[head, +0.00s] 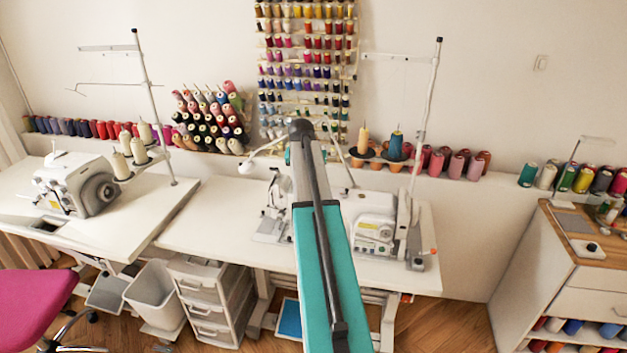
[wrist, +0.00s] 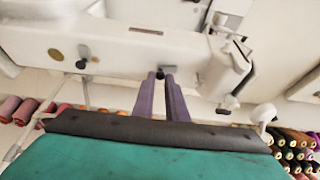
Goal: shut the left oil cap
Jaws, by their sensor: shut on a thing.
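A white sewing machine (wrist: 120,42) fills the upper part of the wrist view. My gripper (wrist: 161,74) is at its near side, its two purple-grey fingers close together at a small dark cap-like piece (wrist: 147,60) on the machine. The fingertips partly cover that piece, so I cannot tell how far it stands open. A second small dark piece (wrist: 82,53) is on the machine further left in the wrist view. I cannot tell from the pictures which piece is the left oil cap. In the head view my arm hides the gripper and part of this machine (head: 375,227).
The machine stands on a white table (head: 210,220). Another machine (head: 75,185) is on the table at left. A thread stand (head: 430,110) rises at the right, and thread spools (head: 205,115) line the wall behind. A pink chair (head: 40,300) is at the lower left.

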